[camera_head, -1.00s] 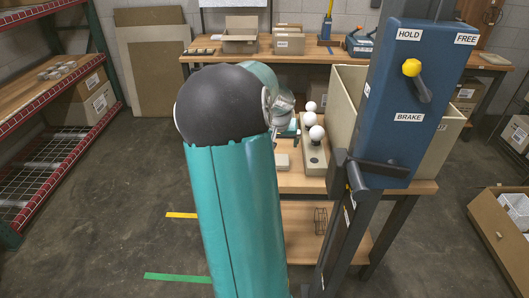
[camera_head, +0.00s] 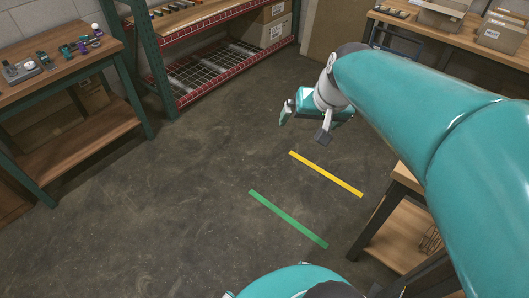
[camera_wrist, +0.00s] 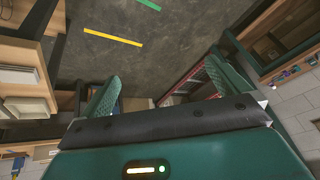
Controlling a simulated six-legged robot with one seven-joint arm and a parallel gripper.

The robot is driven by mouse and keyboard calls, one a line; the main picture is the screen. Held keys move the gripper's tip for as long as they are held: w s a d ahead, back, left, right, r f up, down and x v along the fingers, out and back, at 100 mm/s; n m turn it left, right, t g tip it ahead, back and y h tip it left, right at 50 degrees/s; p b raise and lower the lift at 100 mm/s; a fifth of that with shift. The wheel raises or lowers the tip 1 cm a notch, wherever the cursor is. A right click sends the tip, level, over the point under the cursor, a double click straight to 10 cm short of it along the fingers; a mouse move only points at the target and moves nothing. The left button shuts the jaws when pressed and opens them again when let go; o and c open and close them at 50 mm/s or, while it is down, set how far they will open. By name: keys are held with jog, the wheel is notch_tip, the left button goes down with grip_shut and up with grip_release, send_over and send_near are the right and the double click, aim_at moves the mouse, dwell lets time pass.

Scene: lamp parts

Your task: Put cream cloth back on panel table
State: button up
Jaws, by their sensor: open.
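I cannot make out a cream cloth in any current view. My gripper (camera_head: 304,127) hangs over open floor in the head view, with its two fingers spread and nothing seen between them. In the wrist view the fingers (camera_wrist: 158,84) stand apart with floor and shelving beyond. A wooden table with dark legs (camera_head: 385,215) shows partly at the lower right of the head view, mostly hidden behind my arm. I cannot tell whether it is the panel table.
A workbench with small parts (camera_head: 50,75) stands at the left. A red-edged rack (camera_head: 215,75) is at the back, and a bench with cardboard boxes (camera_head: 450,40) at the upper right. Yellow tape (camera_head: 325,173) and green tape (camera_head: 287,218) mark clear floor.

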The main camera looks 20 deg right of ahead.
jog(key=s+a+n, duration=0.4)
jog(key=s+a, duration=0.4)
jog(key=a, duration=0.5)
jog(key=shift+s+a+r, duration=0.2)
jog(key=shift+a, duration=0.2)
